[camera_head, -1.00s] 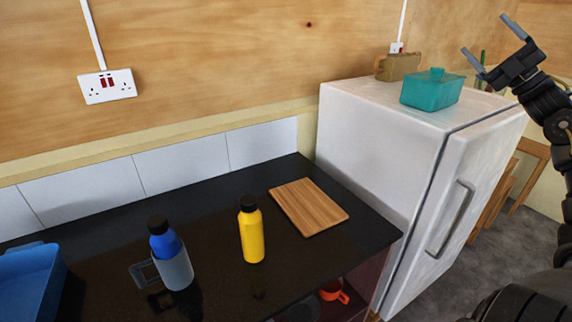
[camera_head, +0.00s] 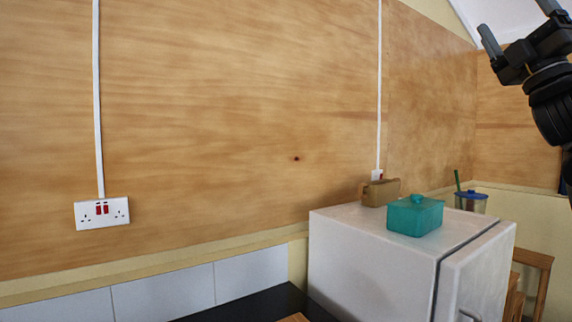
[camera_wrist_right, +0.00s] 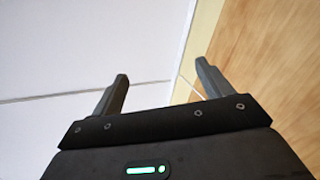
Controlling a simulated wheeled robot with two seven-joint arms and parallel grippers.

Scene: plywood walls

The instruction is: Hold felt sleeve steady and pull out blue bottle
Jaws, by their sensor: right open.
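The blue bottle and its grey felt sleeve are out of the head view now, below its lower edge. My right gripper (camera_head: 515,35) is raised at the upper right of the head view, high above the fridge and far from the counter. In the right wrist view its two fingers (camera_wrist_right: 160,92) are spread apart with nothing between them, facing the ceiling and wall. My left gripper is in neither view.
A white fridge (camera_head: 365,260) stands at the right of the black counter (camera_head: 265,302). On it are a teal lidded box (camera_head: 415,217), a brown object (camera_head: 379,192) and a clear cup with blue lid (camera_head: 470,202). A wall socket (camera_head: 102,213) is at left.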

